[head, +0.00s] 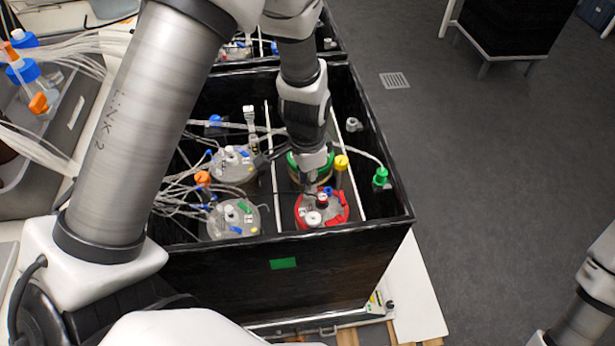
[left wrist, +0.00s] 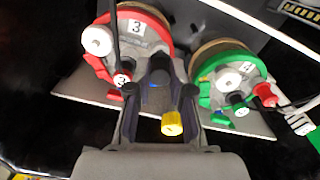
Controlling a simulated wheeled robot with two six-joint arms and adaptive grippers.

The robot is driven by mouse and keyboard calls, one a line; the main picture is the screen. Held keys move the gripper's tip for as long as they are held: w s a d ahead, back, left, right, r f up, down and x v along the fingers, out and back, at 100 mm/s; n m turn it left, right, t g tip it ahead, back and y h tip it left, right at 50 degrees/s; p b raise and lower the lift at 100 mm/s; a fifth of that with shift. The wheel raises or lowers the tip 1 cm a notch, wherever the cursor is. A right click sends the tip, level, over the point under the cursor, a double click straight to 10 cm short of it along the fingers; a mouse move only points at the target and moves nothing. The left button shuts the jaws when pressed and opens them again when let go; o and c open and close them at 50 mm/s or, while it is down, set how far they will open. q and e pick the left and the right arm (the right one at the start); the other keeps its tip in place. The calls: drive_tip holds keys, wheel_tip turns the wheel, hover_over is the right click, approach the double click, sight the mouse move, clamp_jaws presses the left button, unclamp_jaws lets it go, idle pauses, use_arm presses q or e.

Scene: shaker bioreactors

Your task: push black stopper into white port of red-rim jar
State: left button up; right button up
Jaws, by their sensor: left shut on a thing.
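The red-rim jar (head: 340,217) stands in the front right compartment of the black box; it also shows at the upper left of the left wrist view (left wrist: 163,28). Its lid carries a white port (head: 313,218), seen as a round white knob in the left wrist view (left wrist: 97,40), and a small cap marked 3 (left wrist: 122,80). My left gripper (head: 312,180) points down just behind the lid. In the left wrist view its fingers (left wrist: 160,92) close on a small dark piece, apparently the black stopper (left wrist: 158,74), largely hidden by the fingers. My right gripper is out of view.
A green-rim jar (left wrist: 232,62) stands behind the red one. A yellow-capped post (head: 341,162) and a green-capped one (head: 381,176) rise close by. Two clear-lidded jars with tubing fill the left side. The black box (head: 290,262) has raised walls; open floor lies right.

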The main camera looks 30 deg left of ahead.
use_arm(q)
drive_tip(key=shift+f+b, duration=0.5)
drive_tip(key=shift+f, duration=0.4)
idle(0.7)
drive_tip(key=o, duration=0.8)
wheel_tip(320, 180, up, 12)
drive_tip(key=shift+a, duration=0.1)
